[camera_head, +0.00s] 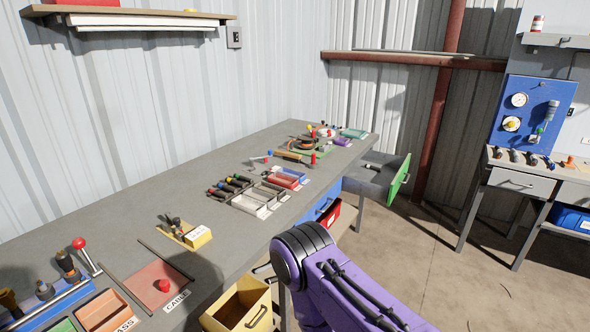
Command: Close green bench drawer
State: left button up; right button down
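The green bench drawer (399,178) is pulled out at the far end of the long grey workbench (215,168). Its green front stands well clear of the bench, and its grey box shows behind the front. A purple arm link of mine crosses the lower middle of the view, nearer than the drawer and well short of it. Neither of my grippers is in view.
A yellow drawer (240,307) is open at the near bench side. A blue drawer front (322,206) and a red bin (333,217) sit between it and the green drawer. A second bench (524,182) stands at right. The floor (465,262) between is mostly clear.

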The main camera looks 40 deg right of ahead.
aim_at(368, 169)
jog(key=z, duration=2.2)
jog(key=i, duration=0.7)
jog(key=z, duration=0.35)
jog(key=i, duration=1.65)
jog(key=u, duration=0.8)
jog(key=i, duration=1)
jog(key=u, duration=0.55)
